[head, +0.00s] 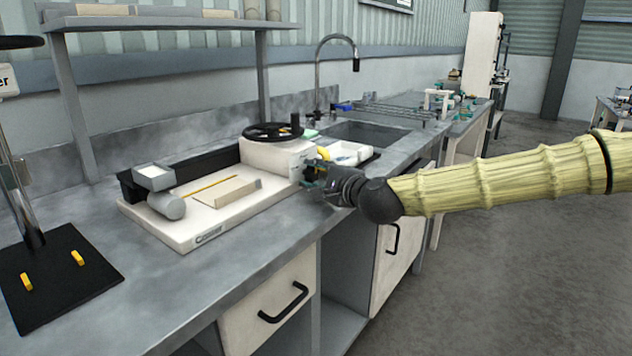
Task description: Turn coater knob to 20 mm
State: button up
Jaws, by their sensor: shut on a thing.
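The coater (200,226) is a white machine on the grey bench, with a flat bed and a white box-shaped housing (272,157) at its right end. A black handwheel (273,131) sits on top of the housing. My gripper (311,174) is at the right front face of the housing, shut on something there. It covers the spot where it grips, so the knob and any scale marks are hidden. A bit of yellow shows just above the gripper. I cannot read any millimetre setting.
On the coater bed lie a grey roller (167,205), a grey box (153,177) and a beige block (228,192). A white tray (350,152) stands right of the housing, before the sink (366,132). A black-based stand (55,275) is at left. Floor at right is clear.

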dwell(0.3)
jog(key=o, duration=1)
